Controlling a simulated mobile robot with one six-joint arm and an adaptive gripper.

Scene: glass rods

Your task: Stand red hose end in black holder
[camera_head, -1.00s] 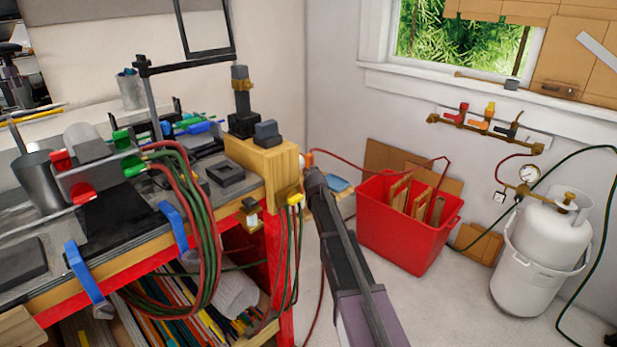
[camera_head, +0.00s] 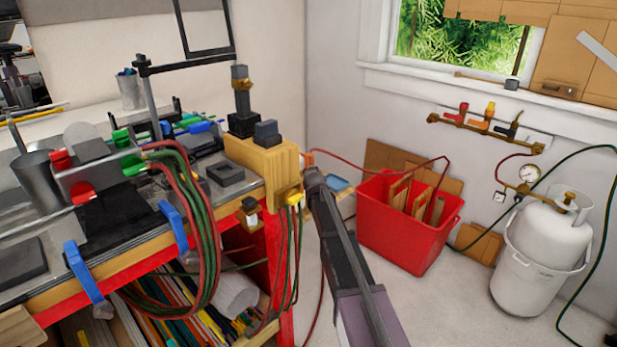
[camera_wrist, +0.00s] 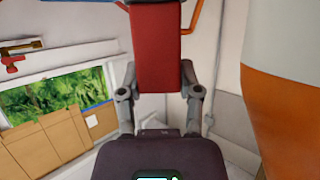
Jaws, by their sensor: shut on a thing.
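My gripper (camera_wrist: 158,85) is shut on the red hose end (camera_wrist: 155,45), which shows as a red block between the two fingers in the wrist view. In the head view my gripper (camera_head: 313,176) is just right of the wooden block at the bench corner, and a small orange-red piece shows at its tip. A dark square holder with a recess (camera_head: 226,174) lies on the bench left of the wooden block. A black stand (camera_head: 243,123) with a brass fitting is on that block. I cannot tell which of the two is the black holder.
The wooden block (camera_head: 270,165) stands at the bench's right end. Red and green hoses (camera_head: 205,235) hang over the bench front. A red crate (camera_head: 405,235) and a white gas cylinder (camera_head: 540,245) stand on the floor to the right. A large beige and orange surface (camera_wrist: 275,90) fills the wrist view's right side.

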